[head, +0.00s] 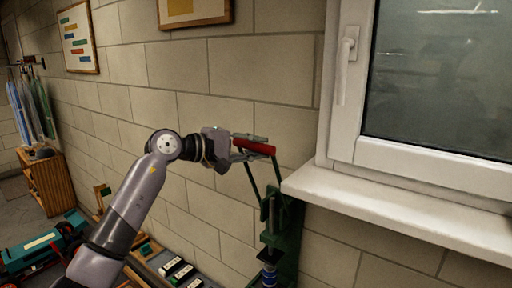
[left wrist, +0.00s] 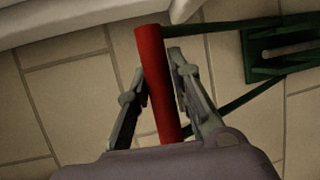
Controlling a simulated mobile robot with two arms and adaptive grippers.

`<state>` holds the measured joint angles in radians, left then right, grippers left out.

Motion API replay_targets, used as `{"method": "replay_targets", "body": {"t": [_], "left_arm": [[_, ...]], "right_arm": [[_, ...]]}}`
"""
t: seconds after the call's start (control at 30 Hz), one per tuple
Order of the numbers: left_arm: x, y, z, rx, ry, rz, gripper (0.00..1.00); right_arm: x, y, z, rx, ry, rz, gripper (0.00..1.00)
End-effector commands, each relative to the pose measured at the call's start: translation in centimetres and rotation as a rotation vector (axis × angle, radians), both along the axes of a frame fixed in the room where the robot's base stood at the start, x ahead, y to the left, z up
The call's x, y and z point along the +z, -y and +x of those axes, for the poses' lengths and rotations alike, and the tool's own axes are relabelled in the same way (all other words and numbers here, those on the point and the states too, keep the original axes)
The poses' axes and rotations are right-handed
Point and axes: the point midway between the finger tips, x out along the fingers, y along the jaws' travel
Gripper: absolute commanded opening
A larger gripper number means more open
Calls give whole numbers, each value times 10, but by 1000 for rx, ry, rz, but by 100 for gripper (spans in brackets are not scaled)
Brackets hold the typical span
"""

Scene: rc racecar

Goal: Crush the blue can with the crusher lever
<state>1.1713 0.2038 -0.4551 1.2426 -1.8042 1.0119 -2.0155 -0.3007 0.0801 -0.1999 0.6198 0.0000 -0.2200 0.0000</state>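The green can crusher (head: 283,225) is mounted on the block wall below the window sill. Its lever arms rise up and left to a red handle (head: 256,147). The blue can (head: 269,276) shows upright in the lower part of the crusher, cut by the bottom picture edge. My left gripper (head: 246,146) is at the raised red handle, with its fingers on either side. My right gripper is not in view.
The white window sill (head: 400,208) juts out close to the right of the crusher. A workbench with several battery-like blocks (head: 178,273) stands at lower left. A teal car-like object (head: 40,245) and a wooden cabinet (head: 43,183) lie further left.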

Motion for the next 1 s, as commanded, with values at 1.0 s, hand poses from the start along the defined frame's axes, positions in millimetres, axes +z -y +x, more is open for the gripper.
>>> {"method": "replay_targets", "body": {"t": [1.0], "left_arm": [[-7, -2, -1, 2, 16, -12, 0]], "right_arm": [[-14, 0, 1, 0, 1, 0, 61]]}}
